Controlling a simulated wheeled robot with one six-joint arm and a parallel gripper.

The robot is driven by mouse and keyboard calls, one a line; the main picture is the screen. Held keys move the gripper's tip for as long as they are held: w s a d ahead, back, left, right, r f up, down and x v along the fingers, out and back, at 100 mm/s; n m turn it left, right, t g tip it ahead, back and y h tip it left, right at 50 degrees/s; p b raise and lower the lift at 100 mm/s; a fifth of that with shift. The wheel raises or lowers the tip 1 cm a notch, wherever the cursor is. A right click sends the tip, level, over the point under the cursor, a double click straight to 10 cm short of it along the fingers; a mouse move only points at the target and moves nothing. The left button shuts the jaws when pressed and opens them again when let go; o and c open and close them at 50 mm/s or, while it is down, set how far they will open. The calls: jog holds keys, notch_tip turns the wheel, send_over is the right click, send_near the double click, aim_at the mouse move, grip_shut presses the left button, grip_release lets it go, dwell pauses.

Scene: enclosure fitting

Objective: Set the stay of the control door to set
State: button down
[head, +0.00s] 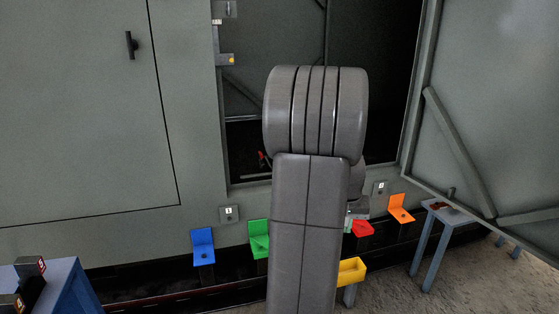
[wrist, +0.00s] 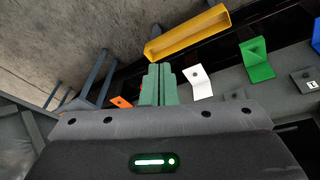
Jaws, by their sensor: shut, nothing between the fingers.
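An open door (head: 480,110) with a diagonal brace stands at the right of the enclosure in the head view. A closed door (head: 80,110) with a black handle (head: 131,45) is at the left. I cannot tell by label which is the control door. A small red-tipped part (head: 262,156) shows low in the dark opening; I cannot tell if it is the stay. My arm hides much of the opening. In the wrist view my gripper (wrist: 157,85) has its green fingers together, empty, beside a white bracket (wrist: 197,80).
Blue (head: 203,246), green (head: 258,238), red (head: 362,229) and orange (head: 400,208) brackets line the enclosure's lower front. A yellow bin (head: 351,271) sits before them. A small table (head: 444,213) stands at right, a blue table (head: 65,285) at left.

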jog(key=w+d+f+m+t+p, duration=0.1)
jog(key=w+d+p, duration=0.1)
jog(key=w, duration=1.2)
jog(key=shift+p, duration=0.55)
